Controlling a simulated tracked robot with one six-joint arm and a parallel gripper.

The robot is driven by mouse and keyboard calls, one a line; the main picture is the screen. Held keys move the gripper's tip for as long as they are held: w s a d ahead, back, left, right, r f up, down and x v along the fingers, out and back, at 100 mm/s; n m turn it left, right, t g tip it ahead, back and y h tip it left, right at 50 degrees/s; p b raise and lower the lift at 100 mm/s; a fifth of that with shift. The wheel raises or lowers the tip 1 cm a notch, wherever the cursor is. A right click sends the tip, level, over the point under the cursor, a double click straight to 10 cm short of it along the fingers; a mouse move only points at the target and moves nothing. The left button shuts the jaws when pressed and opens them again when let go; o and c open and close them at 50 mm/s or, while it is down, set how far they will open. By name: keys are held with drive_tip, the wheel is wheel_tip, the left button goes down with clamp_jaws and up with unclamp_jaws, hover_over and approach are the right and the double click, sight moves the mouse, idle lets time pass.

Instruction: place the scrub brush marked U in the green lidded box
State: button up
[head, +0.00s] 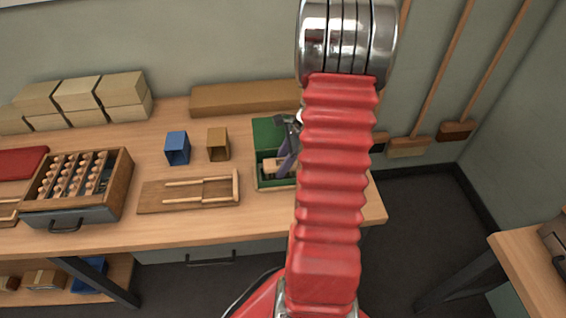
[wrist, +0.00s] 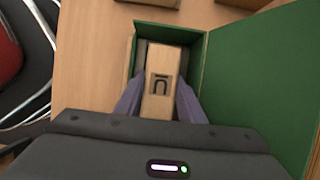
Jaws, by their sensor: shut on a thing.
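The green lidded box (head: 258,183) stands near the right end of the bench with its lid open. In the wrist view its open lid (wrist: 245,85) fills the right side. The scrub brush marked U (wrist: 160,82) is a pale wooden block with a dark mark, which appears upside down in the wrist view. My gripper (wrist: 158,100) is shut on the brush, one purple-grey finger on each side. The brush is within the box's outline, and also shows in the head view (head: 270,164). I cannot tell whether it touches the box floor. My arm covers the box's right part.
A blue open box (head: 177,148) and a brown open box (head: 218,144) stand to the left. A wooden board with rods (head: 165,197) lies in front of them. A drawer-like tray of pegs (head: 122,188) is farther left. A long wooden block (head: 240,98) lies behind.

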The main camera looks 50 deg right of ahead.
drive_tip(key=shift+f, duration=0.1)
drive_tip(key=o, duration=0.9)
drive_tip(key=v, duration=1.2)
drive_tip(key=shift+w+a, duration=0.1)
